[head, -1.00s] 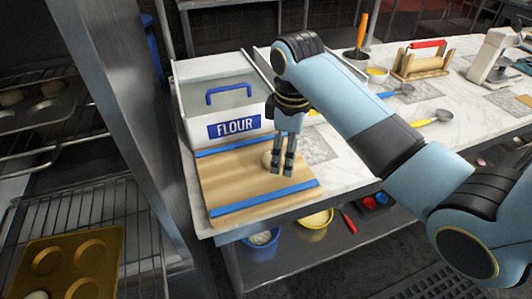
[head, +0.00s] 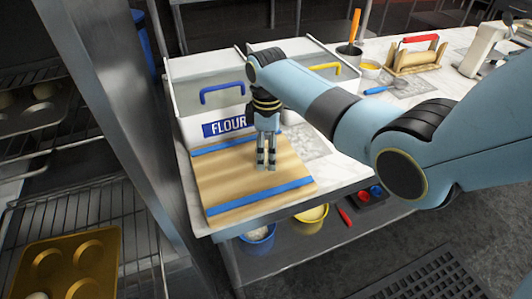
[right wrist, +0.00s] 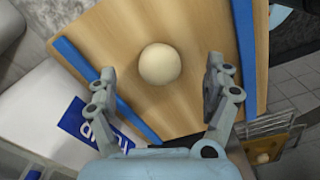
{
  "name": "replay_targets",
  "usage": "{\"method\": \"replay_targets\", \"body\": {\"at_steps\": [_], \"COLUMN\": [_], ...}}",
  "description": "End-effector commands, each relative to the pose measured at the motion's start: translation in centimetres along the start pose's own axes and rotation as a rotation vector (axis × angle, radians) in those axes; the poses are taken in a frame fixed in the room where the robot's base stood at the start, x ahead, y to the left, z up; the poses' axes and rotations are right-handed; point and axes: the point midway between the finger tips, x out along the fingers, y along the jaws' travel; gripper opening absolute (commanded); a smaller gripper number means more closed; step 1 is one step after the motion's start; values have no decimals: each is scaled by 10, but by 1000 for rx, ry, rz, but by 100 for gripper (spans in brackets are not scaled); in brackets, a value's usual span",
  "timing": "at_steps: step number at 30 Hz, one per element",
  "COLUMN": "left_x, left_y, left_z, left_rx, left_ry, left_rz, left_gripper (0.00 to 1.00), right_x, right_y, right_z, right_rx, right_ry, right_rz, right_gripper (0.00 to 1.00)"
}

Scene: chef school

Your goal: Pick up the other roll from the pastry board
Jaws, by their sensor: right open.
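The pastry board (head: 222,178) is wooden with blue strips along two edges and lies at the left end of the counter. A round pale roll (right wrist: 159,64) sits on the board (right wrist: 205,28) in the right wrist view; in the head view my right gripper hides it. My right gripper (head: 266,166) points down over the board. In the wrist view its open fingers (right wrist: 162,80) stand to either side of the roll, with clear gaps and no visible contact. My left gripper is not in view.
A flour bin (head: 222,124) with a blue handle stands right behind the board. A bin with a yellow handle (head: 325,66) is beside it. A rack at left holds a muffin tray (head: 70,262). Blue (head: 257,238) and yellow (head: 311,214) buckets stand on the shelf below.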

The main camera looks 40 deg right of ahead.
Motion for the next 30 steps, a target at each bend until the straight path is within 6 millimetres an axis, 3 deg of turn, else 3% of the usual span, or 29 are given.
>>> {"method": "replay_targets", "body": {"at_steps": [4, 12, 25, 30], "left_x": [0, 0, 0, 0], "left_y": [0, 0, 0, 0], "left_z": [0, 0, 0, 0], "left_rx": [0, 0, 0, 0], "left_ry": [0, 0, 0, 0], "left_rz": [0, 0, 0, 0], "left_gripper": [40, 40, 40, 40], "right_x": [16, 19, 19, 19], "right_y": [0, 0, 0, 0], "right_z": [-1, 0, 0, 0], "right_rx": [0, 0, 0, 0], "right_ry": [1, 1, 0, 1], "right_rz": [0, 1, 1, 1], "right_gripper": [84, 83, 27, 24]}}
